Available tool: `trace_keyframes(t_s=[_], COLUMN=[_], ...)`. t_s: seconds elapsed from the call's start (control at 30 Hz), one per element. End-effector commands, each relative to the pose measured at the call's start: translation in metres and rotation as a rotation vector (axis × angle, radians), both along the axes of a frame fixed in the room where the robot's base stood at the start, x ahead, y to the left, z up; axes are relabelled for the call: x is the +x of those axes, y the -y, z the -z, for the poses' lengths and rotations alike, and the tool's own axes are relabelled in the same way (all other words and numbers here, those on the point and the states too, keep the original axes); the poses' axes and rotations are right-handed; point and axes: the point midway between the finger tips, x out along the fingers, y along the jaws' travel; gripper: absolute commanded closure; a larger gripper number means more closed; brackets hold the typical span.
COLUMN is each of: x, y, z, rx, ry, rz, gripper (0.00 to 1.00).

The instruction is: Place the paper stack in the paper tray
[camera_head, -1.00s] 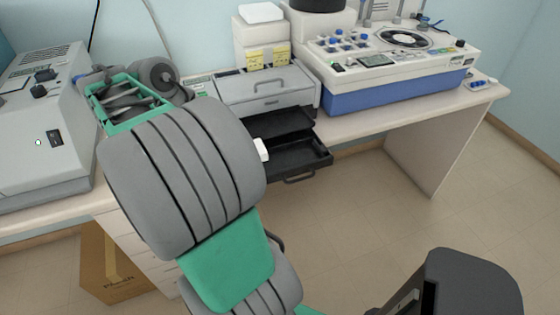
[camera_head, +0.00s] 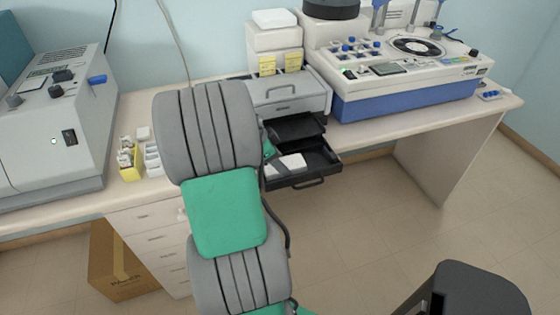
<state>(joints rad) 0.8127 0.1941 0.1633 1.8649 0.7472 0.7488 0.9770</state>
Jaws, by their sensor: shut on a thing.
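The white paper stack (camera_head: 290,162) shows just right of my arm, at the left part of the open black paper tray (camera_head: 325,170). It lies in or just above the tray; I cannot tell which. Its left part is hidden by my arm. Only a small green part at my gripper's end (camera_head: 268,149) shows past the arm, right above the paper. The fingers are hidden, and the gripper is shut on the paper stack. The tray is pulled out at the front of the grey printer (camera_head: 290,95).
A large grey machine (camera_head: 55,125) stands at left, with a small yellow box (camera_head: 130,165) beside it. A white and blue machine (camera_head: 410,90) stands right of the printer. A cardboard box (camera_head: 118,262) is below the desk. The floor at right is open.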

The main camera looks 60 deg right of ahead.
Motion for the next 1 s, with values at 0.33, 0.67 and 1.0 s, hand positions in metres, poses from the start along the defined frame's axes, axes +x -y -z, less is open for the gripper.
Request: trace_keyframes(t_s=[0.33,0.67,1.0], x=[0.0,0.001,0.031], y=[0.0,-0.001,-0.029], z=[0.003,-0.004,-0.073], rx=[0.0,0.0,-0.002], ry=[0.0,0.0,0.002], rz=[-0.001,-0.001,-0.004], gripper=[0.37,0.37,0.37])
